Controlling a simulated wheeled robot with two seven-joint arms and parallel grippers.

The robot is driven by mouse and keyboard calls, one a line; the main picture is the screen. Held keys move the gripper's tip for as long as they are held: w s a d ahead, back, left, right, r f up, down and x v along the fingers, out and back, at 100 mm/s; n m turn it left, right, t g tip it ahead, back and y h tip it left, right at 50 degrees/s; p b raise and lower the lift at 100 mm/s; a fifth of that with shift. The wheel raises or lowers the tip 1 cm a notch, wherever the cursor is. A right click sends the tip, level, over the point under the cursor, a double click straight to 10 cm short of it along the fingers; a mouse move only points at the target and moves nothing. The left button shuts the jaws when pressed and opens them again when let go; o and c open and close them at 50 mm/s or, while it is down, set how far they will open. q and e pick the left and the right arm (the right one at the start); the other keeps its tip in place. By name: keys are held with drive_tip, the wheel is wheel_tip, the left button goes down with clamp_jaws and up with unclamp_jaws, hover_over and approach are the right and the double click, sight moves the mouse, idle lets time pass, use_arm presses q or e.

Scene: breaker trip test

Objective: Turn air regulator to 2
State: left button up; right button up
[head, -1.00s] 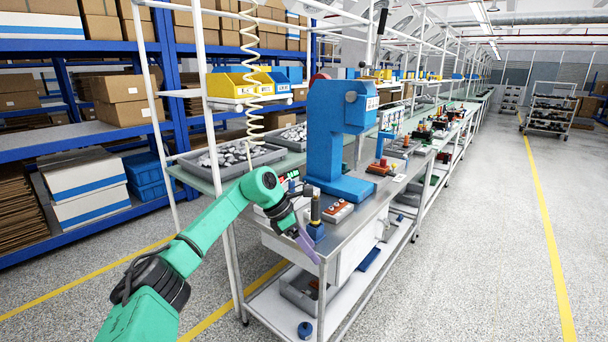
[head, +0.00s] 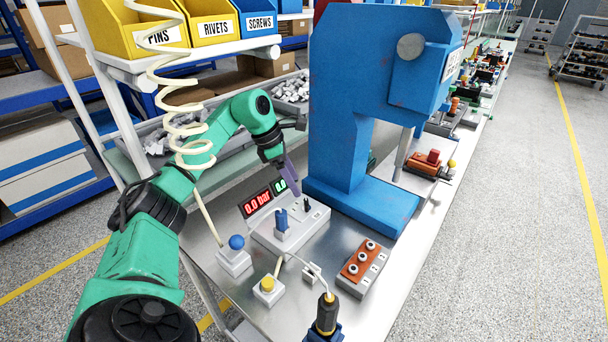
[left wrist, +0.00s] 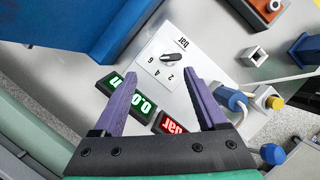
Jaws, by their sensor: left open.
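The air regulator is a small black knob (head: 307,205) on a pale panel box (head: 262,238) on the metal bench. In the left wrist view the knob (left wrist: 172,57) sits on a white dial plate marked bar, 2, 4 and 6. I cannot tell exactly which mark it points at. My left gripper (head: 292,180) is open, above and behind the panel. In the wrist view its purple fingers (left wrist: 164,80) are spread just short of the knob, apart from it.
A blue press (head: 345,110) stands close right of the panel. A blue plug (head: 281,223) rises from the panel.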

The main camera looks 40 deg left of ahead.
sight(305, 201)
use_arm(q)
drive_tip(key=shift+d+f, duration=0.1)
drive_tip(key=shift+d, duration=0.05)
drive_tip(key=d+f, duration=0.2)
drive_tip(key=d+p, duration=0.1)
drive_tip(key=shift+s+d+f, duration=0.1)
drive_tip(key=shift+s+f, duration=0.15)
drive_tip(key=shift+f, duration=0.15)
drive_tip(key=shift+w+a+f, duration=0.1)
drive_tip(key=shift+w+f, duration=0.2)
drive_tip(key=shift+f, duration=0.35)
drive_tip(key=shift+w+a+f, duration=0.1)
drive_tip(key=shift+w+f, duration=0.2)
drive_tip(key=shift+f, duration=0.3)
drive_tip(key=shift+w+f, duration=0.1)
drive_tip(key=shift+c, duration=0.9)
drive_tip(key=shift+s+d, duration=0.15)
drive_tip(key=shift+s, duration=0.05)
drive_tip(key=c, duration=1)
clamp_jaws()
use_arm(e)
drive_tip(key=shift+s+d+r, duration=0.2)
drive_tip(key=shift+s+r, duration=0.1)
drive_tip(key=shift+s, duration=0.25)
drive_tip(key=shift+s+d+r, duration=0.2)
drive_tip(key=shift+s+r, duration=0.05)
drive_tip(key=shift+s, duration=0.3)
